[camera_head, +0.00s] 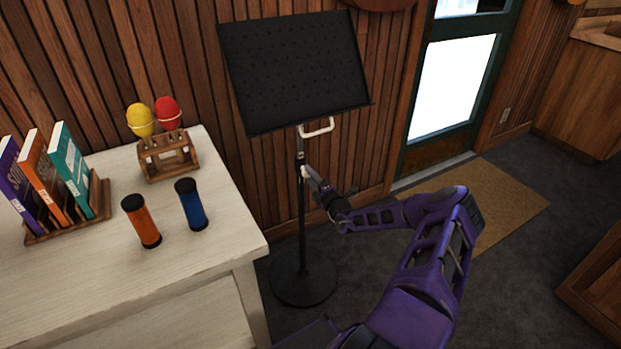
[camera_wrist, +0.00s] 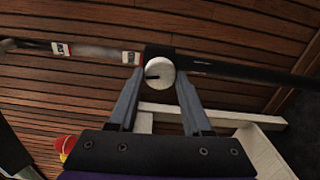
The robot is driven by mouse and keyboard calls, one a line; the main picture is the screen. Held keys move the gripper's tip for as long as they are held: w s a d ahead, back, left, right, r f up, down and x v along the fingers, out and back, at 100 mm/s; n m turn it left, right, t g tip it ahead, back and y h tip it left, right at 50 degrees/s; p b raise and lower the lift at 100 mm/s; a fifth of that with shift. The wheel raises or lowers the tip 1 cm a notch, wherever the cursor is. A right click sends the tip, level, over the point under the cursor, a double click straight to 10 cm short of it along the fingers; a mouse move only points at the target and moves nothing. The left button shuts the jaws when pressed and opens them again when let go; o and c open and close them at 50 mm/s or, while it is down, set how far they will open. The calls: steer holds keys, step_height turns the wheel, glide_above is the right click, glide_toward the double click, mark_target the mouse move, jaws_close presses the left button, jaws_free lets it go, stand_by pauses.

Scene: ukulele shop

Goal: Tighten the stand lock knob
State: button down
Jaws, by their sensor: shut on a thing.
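The black music stand (camera_head: 302,230) stands upright on a round base, with a perforated desk (camera_head: 295,70) tilted at its top. Its white round lock knob (camera_wrist: 160,72) sits on the pole's dark collar and has a dark pointer mark toward the left in the wrist view. My gripper (camera_head: 308,175) reaches the pole from the right, below the desk. In the wrist view its two fingers (camera_wrist: 159,80) are shut on the knob, one on each side. In the head view the knob is mostly hidden by the fingers. The thinner pole section (camera_wrist: 95,53) carries red and white labels.
A pale table (camera_head: 220,255) at the left holds books in a rack (camera_head: 65,220), two maracas in a wooden holder (camera_head: 168,158), an orange shaker (camera_head: 142,222) and a blue shaker (camera_head: 191,205). A wood-panelled wall is behind the stand. Floor is open near the doormat (camera_head: 510,200).

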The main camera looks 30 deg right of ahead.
steer(key=shift+m, duration=0.9)
steer(key=shift+c, duration=1.7)
jaws_free()
steer(key=shift+s, duration=0.1)
steer(key=s+a+p, duration=0.1)
steer(key=s+p, duration=0.1)
steer(key=s, duration=1.5)
